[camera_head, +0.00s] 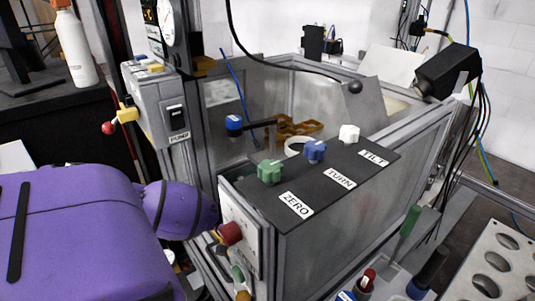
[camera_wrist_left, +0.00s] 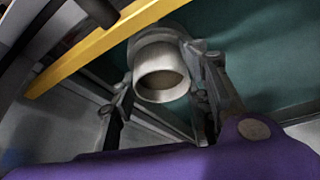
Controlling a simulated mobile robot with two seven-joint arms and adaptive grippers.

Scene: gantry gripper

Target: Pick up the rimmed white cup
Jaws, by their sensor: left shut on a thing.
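The white cup (camera_wrist_left: 152,58) shows in the left wrist view, with its round, thick-rimmed open end toward the camera. My left gripper (camera_wrist_left: 162,72) has a dark finger on each side of it and is shut on it. In the head view, my purple left arm comes in from the left and ends beside the grey machine; its fingers and the held cup cannot be made out there. A white ring-like rim (camera_head: 293,147) shows inside the machine's enclosure, partly hidden by the control panel; I cannot tell what it belongs to. My right gripper is not in view.
A dark control panel (camera_head: 325,190) with green, blue and white knobs tops the machine. A switch box (camera_head: 158,100) stands at its left, and a perforated metal plate (camera_head: 500,262) lies at the right. A yellow bar (camera_wrist_left: 95,45) runs close to the cup in the wrist view.

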